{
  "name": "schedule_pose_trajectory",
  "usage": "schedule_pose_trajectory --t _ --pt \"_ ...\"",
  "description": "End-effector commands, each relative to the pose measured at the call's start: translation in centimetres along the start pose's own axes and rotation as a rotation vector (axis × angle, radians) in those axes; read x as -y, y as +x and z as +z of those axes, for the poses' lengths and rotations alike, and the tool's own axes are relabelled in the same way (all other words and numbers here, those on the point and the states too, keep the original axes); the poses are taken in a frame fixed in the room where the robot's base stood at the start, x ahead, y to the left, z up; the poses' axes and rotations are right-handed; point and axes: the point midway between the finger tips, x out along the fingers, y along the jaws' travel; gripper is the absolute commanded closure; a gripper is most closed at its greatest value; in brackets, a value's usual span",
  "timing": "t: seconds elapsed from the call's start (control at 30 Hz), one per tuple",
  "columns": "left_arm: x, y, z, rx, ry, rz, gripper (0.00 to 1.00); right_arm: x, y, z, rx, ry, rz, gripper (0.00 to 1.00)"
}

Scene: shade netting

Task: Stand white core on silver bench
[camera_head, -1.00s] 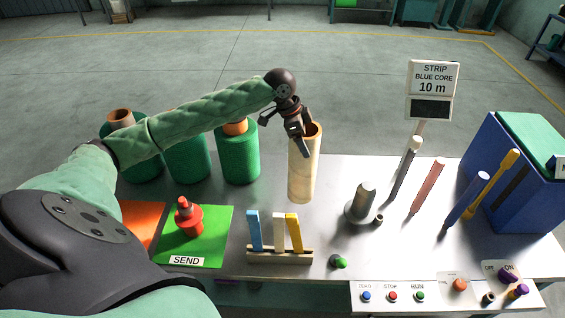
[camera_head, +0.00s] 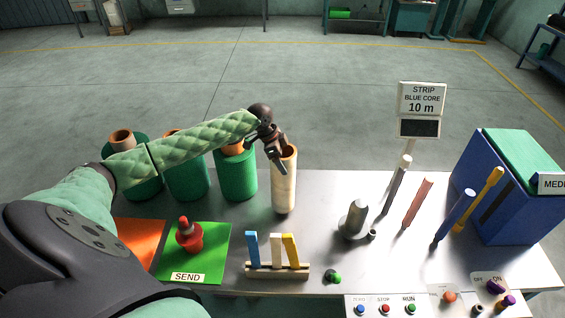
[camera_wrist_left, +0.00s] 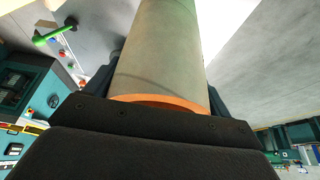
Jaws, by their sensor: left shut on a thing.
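The white core (camera_head: 284,185), a tall cream tube with a tan-orange inside, is upright over the back middle of the silver bench (camera_head: 330,190). My left gripper (camera_head: 278,163) is shut on its upper end, coming from the left. In the left wrist view the core (camera_wrist_left: 165,55) fills the middle between the fingers, with its orange rim nearest the camera. Its foot is at or just above the bench top; I cannot tell if it touches. My right gripper is not in view.
Several green net rolls (camera_head: 237,177) stand left of the core. In front are a slotted block with coloured strips (camera_head: 277,270) and a green SEND mat (camera_head: 205,250) with a red object. A grey cone (camera_head: 354,218), leaning rods and a blue box (camera_head: 510,190) are to the right.

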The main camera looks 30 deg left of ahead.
Motion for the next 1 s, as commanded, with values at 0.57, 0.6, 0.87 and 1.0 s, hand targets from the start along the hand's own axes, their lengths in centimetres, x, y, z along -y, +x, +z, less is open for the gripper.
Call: schedule_pose_trajectory --t 0.57,0.6,0.87,1.0 --pt "0.0 2.6 1.1 0.0 0.001 -0.001 0.81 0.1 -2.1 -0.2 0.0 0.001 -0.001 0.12" --pt "0.0 2.7 1.1 0.0 0.001 -0.001 0.81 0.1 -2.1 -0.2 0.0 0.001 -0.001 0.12" --pt "0.0 2.8 1.2 0.0 0.0 0.0 0.0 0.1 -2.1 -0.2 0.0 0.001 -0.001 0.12" --pt "0.0 2.6 1.1 0.0 0.0 0.0 0.0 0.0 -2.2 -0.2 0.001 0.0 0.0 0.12"
